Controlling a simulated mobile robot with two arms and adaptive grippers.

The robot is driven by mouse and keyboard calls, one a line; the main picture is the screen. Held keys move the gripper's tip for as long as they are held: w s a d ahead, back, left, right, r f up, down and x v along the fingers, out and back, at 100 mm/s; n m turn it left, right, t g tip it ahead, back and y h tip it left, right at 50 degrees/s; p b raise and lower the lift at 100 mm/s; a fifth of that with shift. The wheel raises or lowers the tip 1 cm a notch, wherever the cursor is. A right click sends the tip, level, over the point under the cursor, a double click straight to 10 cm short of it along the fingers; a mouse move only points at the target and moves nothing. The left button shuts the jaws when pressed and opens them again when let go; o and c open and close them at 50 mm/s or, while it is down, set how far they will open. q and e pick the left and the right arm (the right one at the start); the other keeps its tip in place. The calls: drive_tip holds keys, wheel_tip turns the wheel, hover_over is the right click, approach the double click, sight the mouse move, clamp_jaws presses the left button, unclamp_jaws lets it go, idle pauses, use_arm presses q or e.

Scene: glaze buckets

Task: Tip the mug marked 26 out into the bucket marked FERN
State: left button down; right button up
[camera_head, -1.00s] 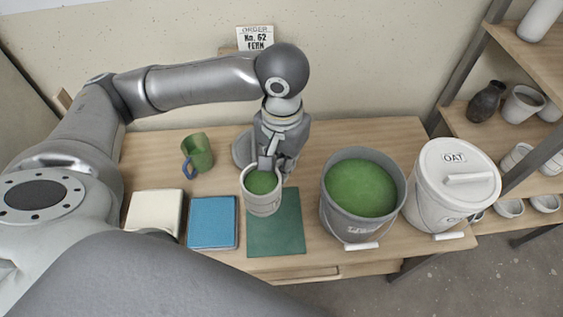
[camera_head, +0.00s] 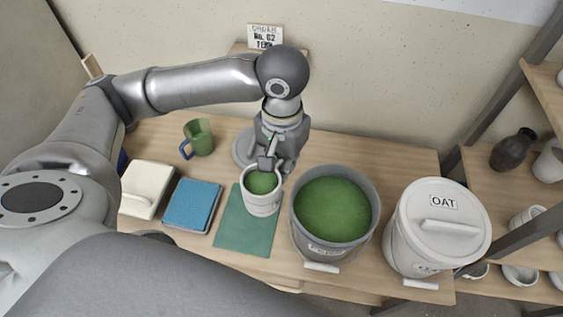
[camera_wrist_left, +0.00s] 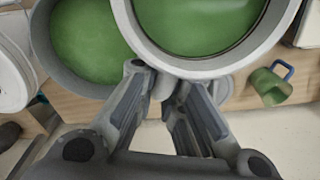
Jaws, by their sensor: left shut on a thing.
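A pale grey mug (camera_head: 263,202) holds green glaze close to its rim and is about upright; I cannot read a number on it. My left gripper (camera_head: 270,163) is shut on its back side and holds it over the dark green mat, just left of the open bucket. The mug also fills the top of the left wrist view (camera_wrist_left: 200,24). The grey open bucket (camera_head: 335,210) holds green glaze; its front label is too blurred to read. It also shows in the left wrist view (camera_wrist_left: 88,45), beside the mug. My right gripper is not in view.
A lidded white bucket marked OAT (camera_head: 438,228) stands right of the open bucket. A green mug with a blue handle (camera_head: 200,138) stands at the back left. White (camera_head: 146,189), blue (camera_head: 192,204) and green (camera_head: 238,232) flat pieces lie in front. Shelves (camera_head: 510,190) with pots stand right.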

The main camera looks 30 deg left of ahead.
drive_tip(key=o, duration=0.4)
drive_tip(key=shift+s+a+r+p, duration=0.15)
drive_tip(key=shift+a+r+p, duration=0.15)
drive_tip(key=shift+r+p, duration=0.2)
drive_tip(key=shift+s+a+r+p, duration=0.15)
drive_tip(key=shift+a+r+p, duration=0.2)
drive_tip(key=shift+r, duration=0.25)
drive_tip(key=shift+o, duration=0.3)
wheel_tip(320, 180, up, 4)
drive_tip(key=p, duration=0.4)
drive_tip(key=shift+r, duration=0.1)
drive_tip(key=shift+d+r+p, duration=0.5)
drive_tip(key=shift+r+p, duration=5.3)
drive_tip(key=shift+p, duration=0.2)
use_arm(q)
drive_tip(key=w+d+m+h+b, duration=0.1)
drive_tip(key=w+d+m+b, duration=0.1)
drive_tip(key=d+m, duration=0.2)
drive_tip(key=w+d+r+m+g+h+b, duration=0.1)
drive_tip(key=w+d+m+b, duration=0.1)
drive_tip(key=d, duration=0.9)
drive_tip(key=w+d+m+h+b, duration=0.1)
drive_tip(key=w+d+m+b, duration=0.1)
drive_tip(key=d+m, duration=0.4)
drive_tip(key=shift+d+r+g+b, duration=0.2)
drive_tip(key=shift+d+g+b, duration=0.1)
drive_tip(key=shift+d+b, duration=0.7)
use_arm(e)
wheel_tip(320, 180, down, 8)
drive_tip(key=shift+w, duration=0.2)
